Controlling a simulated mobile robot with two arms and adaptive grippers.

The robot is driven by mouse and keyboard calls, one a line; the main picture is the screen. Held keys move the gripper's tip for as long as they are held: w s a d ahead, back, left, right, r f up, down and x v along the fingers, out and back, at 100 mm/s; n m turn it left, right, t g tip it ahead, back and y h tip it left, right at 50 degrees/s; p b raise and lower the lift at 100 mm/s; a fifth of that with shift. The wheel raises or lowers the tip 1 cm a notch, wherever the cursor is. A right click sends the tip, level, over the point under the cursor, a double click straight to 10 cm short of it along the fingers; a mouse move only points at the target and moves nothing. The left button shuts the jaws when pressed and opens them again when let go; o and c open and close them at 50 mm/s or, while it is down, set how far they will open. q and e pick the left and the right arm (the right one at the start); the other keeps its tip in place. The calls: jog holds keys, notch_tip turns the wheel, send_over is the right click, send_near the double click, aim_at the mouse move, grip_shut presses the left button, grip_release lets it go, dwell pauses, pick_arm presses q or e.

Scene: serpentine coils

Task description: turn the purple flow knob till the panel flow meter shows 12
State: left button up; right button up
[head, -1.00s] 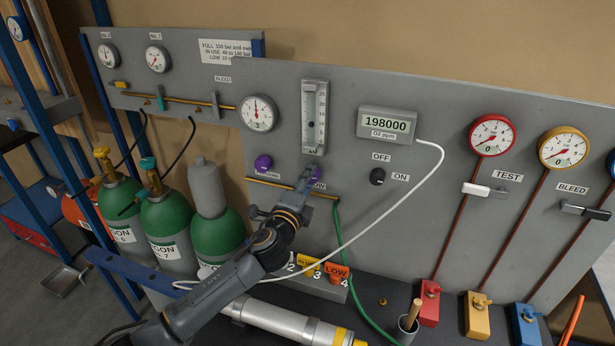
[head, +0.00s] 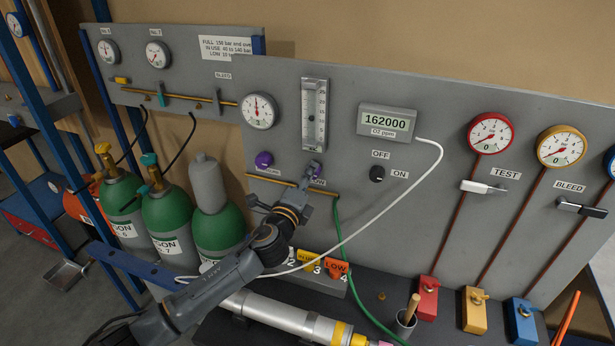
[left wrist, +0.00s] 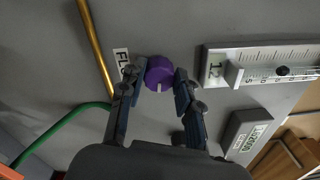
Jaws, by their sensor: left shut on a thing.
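The purple flow knob (left wrist: 159,72) shows between the two fingers of my left gripper (left wrist: 160,80) in the left wrist view. The gripper is shut on it, and a pale mark shows on the knob's edge. In the head view my left gripper (head: 314,172) reaches the panel and mostly covers this knob. The panel flow meter (head: 314,115) stands just above, a clear upright tube with a scale. In the left wrist view the flow meter (left wrist: 262,54) lies sideways, with a dark float along the tube and a "12" plate at one end. The float's exact reading is too small to tell.
Another purple knob (head: 264,160) sits left of my gripper. The O2 display (head: 387,122) reads 162000. A brass pipe (head: 270,181), a green hose (head: 345,240) and a white cable (head: 400,190) run near my arm. Green cylinders (head: 166,215) stand at left.

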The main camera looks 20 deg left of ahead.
pick_arm(q)
jog(key=o, duration=1.1)
jog(key=shift+o, duration=0.2)
jog(key=s, duration=1.2)
jog(key=shift+a+f, duration=0.25)
